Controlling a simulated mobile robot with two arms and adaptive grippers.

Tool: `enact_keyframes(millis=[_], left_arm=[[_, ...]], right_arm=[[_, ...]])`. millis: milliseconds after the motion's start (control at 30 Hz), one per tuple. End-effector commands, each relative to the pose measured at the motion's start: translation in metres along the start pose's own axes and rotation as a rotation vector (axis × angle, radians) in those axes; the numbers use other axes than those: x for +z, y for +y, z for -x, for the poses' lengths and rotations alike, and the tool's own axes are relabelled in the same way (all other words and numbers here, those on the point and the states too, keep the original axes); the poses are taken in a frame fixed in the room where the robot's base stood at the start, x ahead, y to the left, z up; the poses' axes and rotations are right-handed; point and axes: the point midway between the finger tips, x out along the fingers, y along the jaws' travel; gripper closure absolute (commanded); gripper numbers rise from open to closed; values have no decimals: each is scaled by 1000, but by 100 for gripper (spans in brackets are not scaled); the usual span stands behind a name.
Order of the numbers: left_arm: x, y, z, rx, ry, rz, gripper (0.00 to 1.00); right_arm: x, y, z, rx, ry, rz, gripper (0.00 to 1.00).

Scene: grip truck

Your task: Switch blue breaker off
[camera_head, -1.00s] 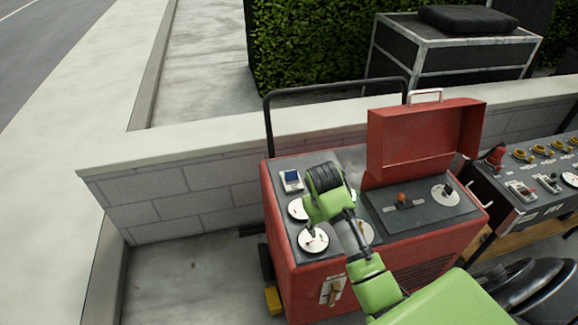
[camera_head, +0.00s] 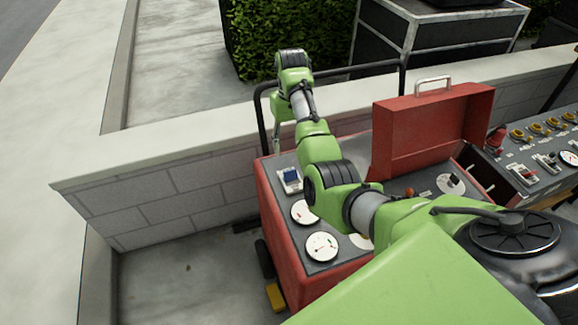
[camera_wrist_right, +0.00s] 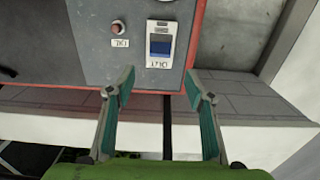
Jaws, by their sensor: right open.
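The blue breaker (camera_head: 290,177) is a small white-framed switch with a blue face, on the dark top panel of the red machine (camera_head: 290,245), near its far left corner. In the right wrist view, the breaker (camera_wrist_right: 160,46) lies beyond and between my open fingertips, with a printed label beside it. My right gripper (camera_wrist_right: 160,84) is open and empty, its teal-padded fingers apart from the breaker. In the head view, my right gripper (camera_head: 277,135) hangs just beyond the breaker, partly hidden by the wrist. My left gripper is out of view.
White round gauges (camera_head: 321,247) sit near the breaker. A small red button (camera_wrist_right: 118,27) is beside it. The raised red lid (camera_head: 430,135) stands to the right, and a black rail (camera_head: 262,120) and block wall (camera_head: 190,195) lie behind. A second control panel (camera_head: 545,165) is at right.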

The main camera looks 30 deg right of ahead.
Motion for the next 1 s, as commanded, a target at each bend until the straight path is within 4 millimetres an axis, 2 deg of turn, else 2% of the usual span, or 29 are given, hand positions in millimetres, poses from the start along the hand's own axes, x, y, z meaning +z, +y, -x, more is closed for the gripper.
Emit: enact_keyframes(millis=[100, 200, 500, 700, 967, 1000], left_arm=[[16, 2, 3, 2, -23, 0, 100], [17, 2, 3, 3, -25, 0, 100], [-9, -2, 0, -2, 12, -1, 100], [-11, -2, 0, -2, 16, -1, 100], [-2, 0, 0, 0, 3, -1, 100], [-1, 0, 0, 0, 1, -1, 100]], right_arm=[[2, 0, -27, 0, -5, 1, 51], [2, 0, -50, 0, -5, 1, 51], [1, 0, -100, 0, -2, 0, 51], [0, 0, -111, 0, 1, 0, 51], [0, 0, -112, 0, 2, 0, 51], [0, 0, -112, 0, 2, 0, 62]])
